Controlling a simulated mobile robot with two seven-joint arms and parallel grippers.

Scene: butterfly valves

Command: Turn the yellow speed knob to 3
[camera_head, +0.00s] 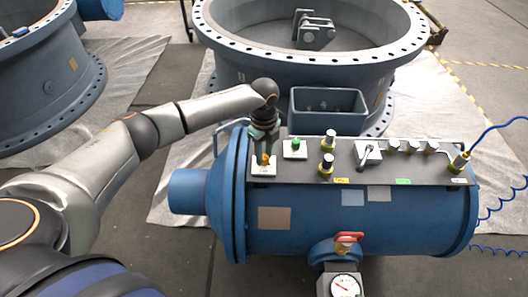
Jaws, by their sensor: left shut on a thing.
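The yellow speed knob (266,159) sits on a white plate (263,170) at the left end of the grey control panel (318,177). My left gripper (265,150) comes down from above at the panel's left end and is shut on the knob. The fingers hide much of the knob. The number it points to is too small to read. My right gripper is not in view.
A green button (296,143) is close to the right of my left gripper. Black-and-yellow knobs (328,160) and a lever switch (369,152) stand farther right. A blue open box (327,107) is behind the panel. A red-handled valve (348,238) and gauge (345,286) are below.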

